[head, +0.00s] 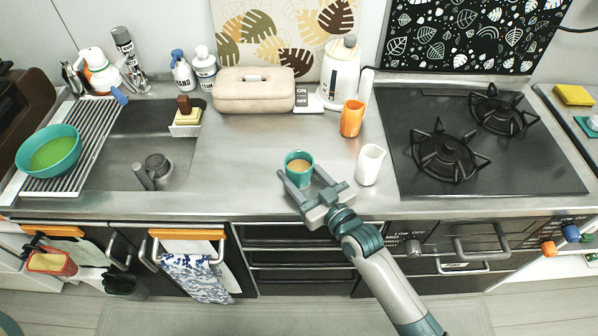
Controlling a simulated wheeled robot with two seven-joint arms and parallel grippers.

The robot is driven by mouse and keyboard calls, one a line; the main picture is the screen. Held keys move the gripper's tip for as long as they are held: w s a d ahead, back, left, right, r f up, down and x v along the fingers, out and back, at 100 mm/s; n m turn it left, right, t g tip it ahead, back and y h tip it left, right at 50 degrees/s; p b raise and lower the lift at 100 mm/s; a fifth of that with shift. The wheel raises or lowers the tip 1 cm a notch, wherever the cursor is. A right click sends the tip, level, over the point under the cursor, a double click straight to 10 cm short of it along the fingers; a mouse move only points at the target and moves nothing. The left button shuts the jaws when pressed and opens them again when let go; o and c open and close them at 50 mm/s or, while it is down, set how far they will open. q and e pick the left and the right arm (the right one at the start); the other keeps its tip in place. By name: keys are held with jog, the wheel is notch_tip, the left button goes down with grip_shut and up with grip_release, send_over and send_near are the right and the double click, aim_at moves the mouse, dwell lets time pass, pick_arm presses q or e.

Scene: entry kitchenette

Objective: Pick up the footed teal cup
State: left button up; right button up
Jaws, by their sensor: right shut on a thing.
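The footed teal cup (301,178) is on or just above the steel counter near its front edge, with a light brown content showing inside its rim. I cannot tell whether its foot touches the counter, as its lower part is partly hidden. My right gripper (306,183) reaches in from the lower right, with one finger on each side of the cup, and is shut on it. My left gripper is not in the head view.
A white pitcher (369,165) stands close to the right of the cup, with an orange cup (352,118) behind it. A beige case (254,90) and a white kettle (340,73) stand at the back. The stove (480,140) is right. The counter left of the cup is clear up to the sink (125,185).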

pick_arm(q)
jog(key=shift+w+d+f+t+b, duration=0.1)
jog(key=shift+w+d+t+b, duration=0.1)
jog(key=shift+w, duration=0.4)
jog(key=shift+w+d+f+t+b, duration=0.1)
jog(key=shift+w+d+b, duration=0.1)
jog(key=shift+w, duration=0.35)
pick_arm(e)
notch_tip(320, 180, up, 10)
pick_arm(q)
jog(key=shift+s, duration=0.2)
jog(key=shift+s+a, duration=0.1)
pick_arm(e)
jog(key=s+d+r+m+t+h, duration=0.1)
jog(key=d+m+h, duration=0.1)
jog(key=d, duration=0.4)
jog(key=s+d+r+m+t+h, duration=0.1)
jog(key=d+r+m+h, duration=0.1)
jog(key=d+h, duration=0.2)
jog(key=s+d+r+m+t+h, duration=0.1)
jog(key=d+r+m+h, duration=0.1)
jog(key=d, duration=0.8)
jog(key=shift+s+r+m+h, duration=0.15)
jog(key=shift+r+m+h, duration=0.2)
jog(key=shift+h, duration=0.55)
